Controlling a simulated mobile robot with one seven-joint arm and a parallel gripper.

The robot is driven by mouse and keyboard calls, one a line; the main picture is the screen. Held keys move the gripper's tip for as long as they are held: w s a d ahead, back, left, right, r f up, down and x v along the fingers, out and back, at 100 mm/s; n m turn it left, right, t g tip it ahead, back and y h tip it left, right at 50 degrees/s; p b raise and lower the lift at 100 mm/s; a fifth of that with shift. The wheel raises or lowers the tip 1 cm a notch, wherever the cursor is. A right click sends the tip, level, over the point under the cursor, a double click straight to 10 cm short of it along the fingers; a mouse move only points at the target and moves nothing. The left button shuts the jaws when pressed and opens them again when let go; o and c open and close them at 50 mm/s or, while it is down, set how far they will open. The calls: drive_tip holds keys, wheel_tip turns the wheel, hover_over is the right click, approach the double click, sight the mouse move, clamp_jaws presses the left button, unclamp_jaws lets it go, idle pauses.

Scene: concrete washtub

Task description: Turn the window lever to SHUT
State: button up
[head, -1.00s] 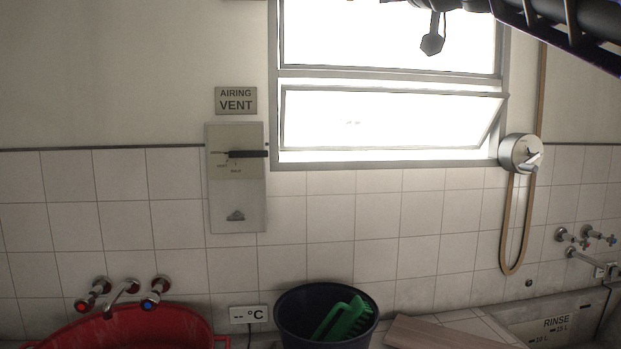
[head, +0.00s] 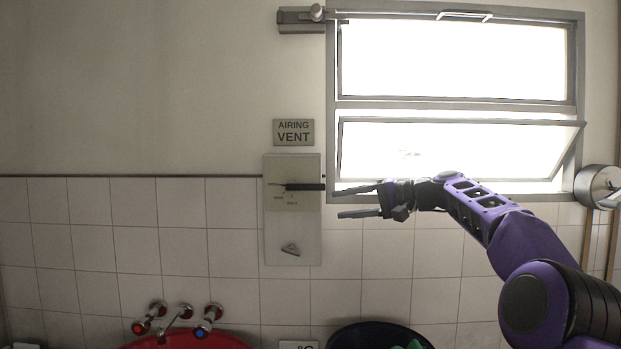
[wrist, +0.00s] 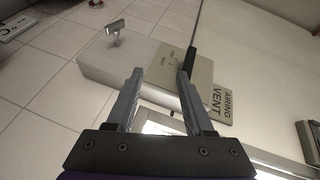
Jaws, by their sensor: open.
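The window lever is a black bar handle (head: 305,187) pointing level to the right on a pale wall box (head: 293,228), under the AIRING VENT sign (head: 293,132). Small position labels beside it are too small to read. My gripper (head: 336,204) is open and empty, just right of the box, its two fingers pointing left. The upper finger lies close to the handle's right end in the picture; I cannot tell if they touch. In the wrist view, the black handle (wrist: 191,60) appears at the right finger of my gripper (wrist: 160,75), not clearly between the fingers.
A metal knob (head: 290,249) sits lower on the box. The tilted-open window (head: 450,148) is right of the box, with a round metal winder (head: 597,185) beyond. Taps (head: 177,318), a red tub (head: 225,341) and a dark bucket (head: 350,338) are below.

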sight(321, 188)
drive_tip(key=s+d+r+m+y, duration=0.2)
drive_tip(key=d+r, duration=0.1)
drive_tip(key=d, duration=0.5)
drive_tip(key=x, duration=0.5)
drive_tip(key=p+x, duration=0.1)
drive_tip(key=x, duration=0.5)
drive_tip(key=p+x, duration=0.1)
drive_tip(key=x, duration=0.5)
drive_tip(key=shift+r, duration=0.4)
drive_tip(key=shift+d, duration=0.1)
clamp_jaws()
